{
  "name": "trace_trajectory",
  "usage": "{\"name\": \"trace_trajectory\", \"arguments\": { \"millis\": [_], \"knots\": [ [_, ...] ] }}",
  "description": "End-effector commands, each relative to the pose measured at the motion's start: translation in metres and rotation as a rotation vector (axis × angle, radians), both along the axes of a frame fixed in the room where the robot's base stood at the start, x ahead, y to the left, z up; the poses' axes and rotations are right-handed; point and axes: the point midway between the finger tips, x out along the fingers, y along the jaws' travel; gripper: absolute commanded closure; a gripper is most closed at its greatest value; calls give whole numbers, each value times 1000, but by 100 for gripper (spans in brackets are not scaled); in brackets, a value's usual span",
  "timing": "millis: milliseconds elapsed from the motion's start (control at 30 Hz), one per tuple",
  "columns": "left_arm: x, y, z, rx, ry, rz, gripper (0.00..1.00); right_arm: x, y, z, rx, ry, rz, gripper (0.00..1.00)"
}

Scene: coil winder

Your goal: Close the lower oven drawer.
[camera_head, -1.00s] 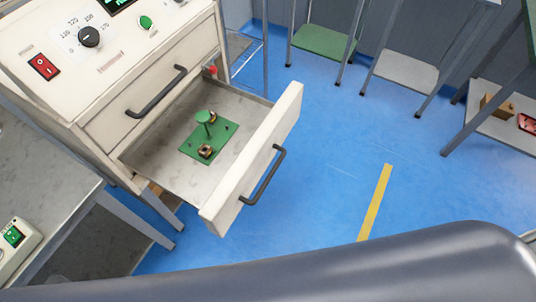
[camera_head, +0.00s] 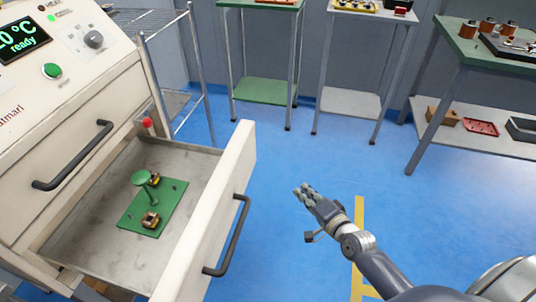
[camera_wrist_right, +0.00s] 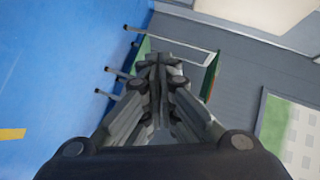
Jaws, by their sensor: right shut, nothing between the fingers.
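The lower oven drawer (camera_head: 190,240) is pulled open from the cream oven cabinet (camera_head: 75,130). Its front panel carries a dark bar handle (camera_head: 236,237) on the outer side. Inside the drawer lies a green plate (camera_head: 150,212) with a green knob-topped post and small copper-coloured coil parts. The upper drawer, with its own dark handle (camera_head: 72,158), is shut. My right gripper (camera_head: 306,192) is shut and empty, in the air to the right of the drawer front and apart from it. Its closed fingers also show in the right wrist view (camera_wrist_right: 158,75). My left gripper is not in view.
Blue floor with a yellow line (camera_head: 358,240) is free right of the drawer. A wire rack (camera_head: 180,80) stands behind the oven. Tables with lower shelves stand along the back wall, and a green-topped table (camera_head: 480,55) stands at the right.

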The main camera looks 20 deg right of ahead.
Motion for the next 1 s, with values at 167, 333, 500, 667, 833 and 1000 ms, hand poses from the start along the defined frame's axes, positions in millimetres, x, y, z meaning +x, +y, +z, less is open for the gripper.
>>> {"name": "trace_trajectory", "arguments": {
  "millis": [167,333,500,667,833,1000],
  "knots": [
    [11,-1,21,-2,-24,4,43,14,12,73,227,-160,13,100],
    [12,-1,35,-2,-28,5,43,16,18,104,315,-209,28,100],
    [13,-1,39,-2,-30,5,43,29,20,107,322,-213,28,100],
    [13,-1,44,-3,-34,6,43,54,25,107,321,-214,28,100],
    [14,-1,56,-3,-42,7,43,85,31,107,320,-213,28,100],
    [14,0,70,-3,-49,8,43,114,37,106,319,-213,28,100]
  ]
}}
